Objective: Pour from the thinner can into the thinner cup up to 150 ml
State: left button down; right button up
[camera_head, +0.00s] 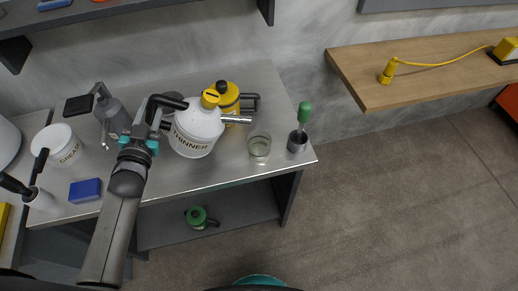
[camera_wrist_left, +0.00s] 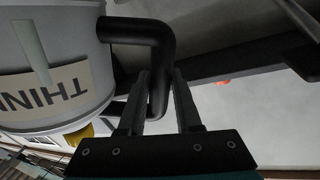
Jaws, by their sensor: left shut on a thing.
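The white thinner can (camera_head: 194,133), labelled THINNER, has a yellow cap, a black handle and a grey spout that points right. My left gripper (camera_head: 147,127) is shut on the can's black handle; in the left wrist view the handle (camera_wrist_left: 158,70) lies between the fingers (camera_wrist_left: 161,90). The can looks near upright; whether its base is clear of the bench is hard to tell. A clear glass cup (camera_head: 259,144) stands on the bench just right of the spout tip. Its fill level is too small to read. My right gripper is not in view.
A yellow can (camera_head: 228,98) stands close behind the white can. A dark holder (camera_head: 297,142) with a green-handled tool is right of the cup, near the bench edge. A blue block (camera_head: 85,190), a white tub (camera_head: 57,146) and a grey bottle (camera_head: 116,115) are at left.

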pick_arm(q)
jog(key=shift+d+r, duration=0.15)
jog(key=shift+d, duration=0.05)
dwell(0.5)
jog(key=shift+w+d+f+m+b, duration=0.1)
jog(key=shift+d+f+m+b, duration=0.4)
jog(key=shift+f+m, duration=0.4)
dwell(6.4)
